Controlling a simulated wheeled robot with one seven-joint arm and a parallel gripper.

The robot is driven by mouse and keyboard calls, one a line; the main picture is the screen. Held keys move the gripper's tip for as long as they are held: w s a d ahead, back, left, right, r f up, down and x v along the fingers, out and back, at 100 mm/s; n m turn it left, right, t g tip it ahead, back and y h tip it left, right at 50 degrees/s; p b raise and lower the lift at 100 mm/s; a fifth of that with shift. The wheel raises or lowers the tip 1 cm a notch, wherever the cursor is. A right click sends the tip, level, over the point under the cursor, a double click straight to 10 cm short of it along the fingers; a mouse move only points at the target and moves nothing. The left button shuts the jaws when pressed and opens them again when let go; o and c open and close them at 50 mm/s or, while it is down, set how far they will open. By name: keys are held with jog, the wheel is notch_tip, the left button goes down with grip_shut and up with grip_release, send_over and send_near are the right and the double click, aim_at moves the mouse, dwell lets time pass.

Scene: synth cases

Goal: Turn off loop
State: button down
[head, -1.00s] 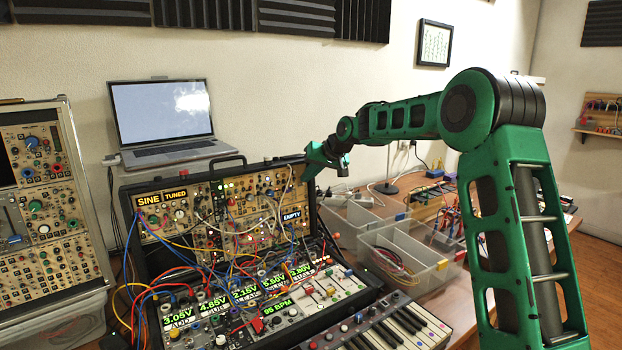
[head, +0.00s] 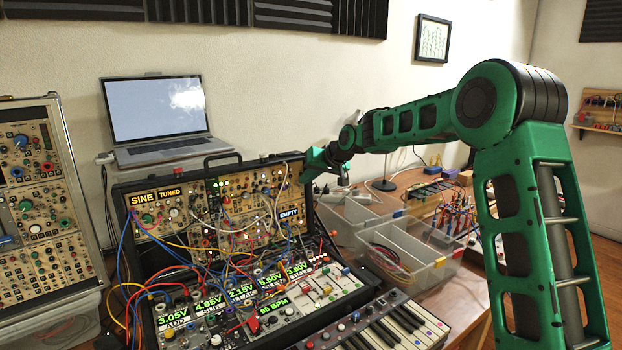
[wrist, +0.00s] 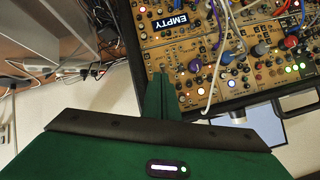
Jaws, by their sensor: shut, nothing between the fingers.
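The modular synth case (head: 124,262) stands open on the table, full of knobs, small lights and patch cables. Its back panel bears the labels SINE (head: 143,199), TUNED (head: 170,192) and EMPTY (head: 289,213). I cannot read any marking for a loop control. My green gripper (head: 304,176) is at the upper right corner of that panel. In the wrist view my gripper (wrist: 161,84) is shut and empty, its tip over the panel's edge near several knobs and lit buttons. I cannot tell whether it touches the panel.
Loose cables cross the panel and hang before it. A laptop (head: 156,109) stands behind the case and a second synth rack (head: 40,190) at the left. Clear plastic bins (head: 408,268) and a small keyboard (head: 390,322) are at the right.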

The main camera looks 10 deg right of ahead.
jog(key=shift+r, duration=0.15)
jog(key=shift+r, duration=0.7)
